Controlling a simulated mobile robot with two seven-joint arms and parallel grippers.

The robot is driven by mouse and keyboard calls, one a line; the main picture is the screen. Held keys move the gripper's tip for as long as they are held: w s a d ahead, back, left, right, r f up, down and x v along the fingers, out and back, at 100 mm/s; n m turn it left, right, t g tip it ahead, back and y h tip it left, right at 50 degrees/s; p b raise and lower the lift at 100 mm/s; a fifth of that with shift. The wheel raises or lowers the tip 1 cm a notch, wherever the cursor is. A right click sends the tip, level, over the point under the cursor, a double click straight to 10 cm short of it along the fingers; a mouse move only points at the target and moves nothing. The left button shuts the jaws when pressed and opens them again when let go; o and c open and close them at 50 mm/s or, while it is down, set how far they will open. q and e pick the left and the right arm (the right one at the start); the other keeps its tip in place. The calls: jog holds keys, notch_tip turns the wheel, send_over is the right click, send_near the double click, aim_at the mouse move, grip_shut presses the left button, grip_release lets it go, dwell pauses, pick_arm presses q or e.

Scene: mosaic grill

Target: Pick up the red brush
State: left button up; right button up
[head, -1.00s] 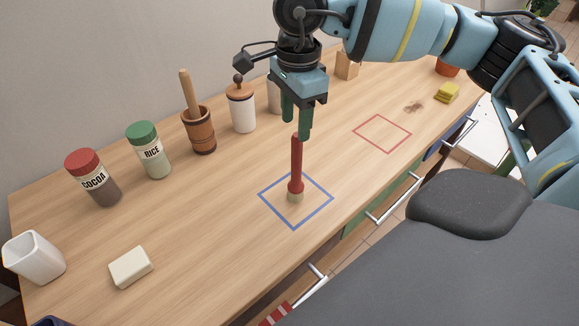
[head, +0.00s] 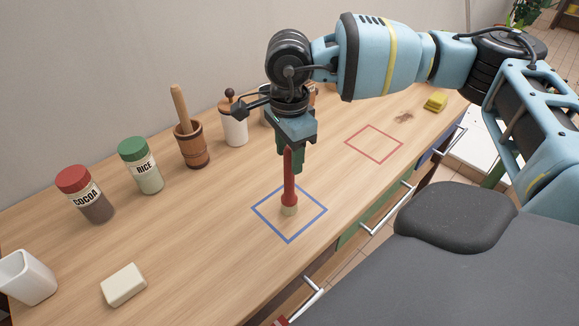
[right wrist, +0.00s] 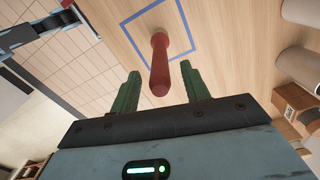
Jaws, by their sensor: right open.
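The red brush (head: 289,185) stands upright on its pale bristles, handle up, inside the blue square outline (head: 313,224) on the counter. My right gripper (head: 290,165) points down at the brush's upper handle, which overlaps its fingers in the head view. In the right wrist view, the brush (right wrist: 160,68) shows in line with the gap between the two green fingers of the right gripper (right wrist: 160,88). The fingers are open and apart on either side, with no contact visible. My left gripper is not in view.
A cocoa jar (head: 86,195), a rice jar (head: 141,166), a mortar with pestle (head: 191,146) and a white canister (head: 233,126) line the wall. A white block (head: 123,285) and white cup (head: 27,278) are at the left. A red square outline (head: 374,144) lies empty at right.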

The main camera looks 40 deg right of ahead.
jog(key=shift+f, duration=0.9)
grip_shut()
jog(key=shift+r, duration=0.15)
